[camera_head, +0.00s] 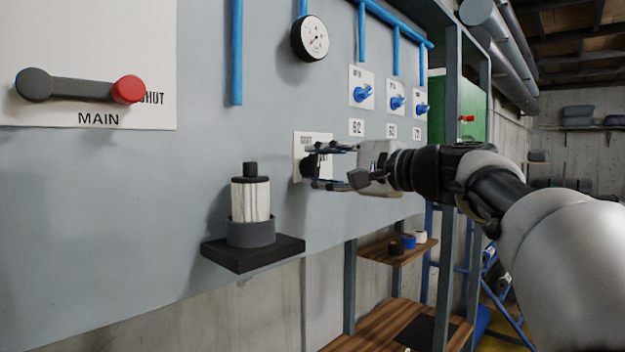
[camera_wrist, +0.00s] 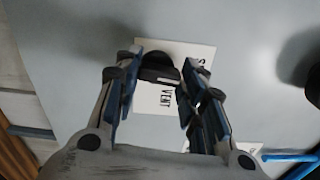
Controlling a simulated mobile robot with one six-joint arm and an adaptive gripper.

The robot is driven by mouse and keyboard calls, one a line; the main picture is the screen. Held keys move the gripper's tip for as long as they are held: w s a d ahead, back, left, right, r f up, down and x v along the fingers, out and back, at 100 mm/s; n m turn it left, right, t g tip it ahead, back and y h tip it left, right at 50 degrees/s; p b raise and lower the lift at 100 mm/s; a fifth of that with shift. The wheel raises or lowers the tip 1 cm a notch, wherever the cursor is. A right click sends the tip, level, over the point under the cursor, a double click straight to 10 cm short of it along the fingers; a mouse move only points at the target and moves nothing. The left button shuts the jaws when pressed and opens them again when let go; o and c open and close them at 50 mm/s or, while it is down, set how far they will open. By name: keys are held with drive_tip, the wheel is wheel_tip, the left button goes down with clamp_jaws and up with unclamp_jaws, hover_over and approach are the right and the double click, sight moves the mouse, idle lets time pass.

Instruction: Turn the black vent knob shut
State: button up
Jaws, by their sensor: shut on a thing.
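The black vent knob (camera_head: 309,166) sits on a white plate (camera_head: 300,150) on the grey panel. In the wrist view the knob (camera_wrist: 157,62) lies between my fingertips, with "VENT" readable on the plate (camera_wrist: 158,98) beside it. My gripper (camera_head: 322,166) reaches in from the right with its two fingers above and below the knob, shut on it. The wrist view also shows my gripper (camera_wrist: 155,72) with a finger on each side. The fingers partly hide the plate's lettering, so the knob's turn position cannot be told.
The red-tipped MAIN lever (camera_head: 80,88) is at upper left. A gauge (camera_head: 310,38) and several blue valves (camera_head: 362,93) are above.

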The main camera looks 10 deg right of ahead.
drive_tip(key=shift+f+n+b, duration=0.1)
drive_tip(key=shift+n+b, duration=0.3)
drive_tip(key=shift+n, duration=0.2)
drive_tip(key=o, duration=1.1)
drive_tip(key=shift+c, duration=0.2)
drive_tip(key=shift+s, duration=0.1)
drive_tip(key=v, duration=1.2)
drive_tip(key=shift+a, duration=0.15)
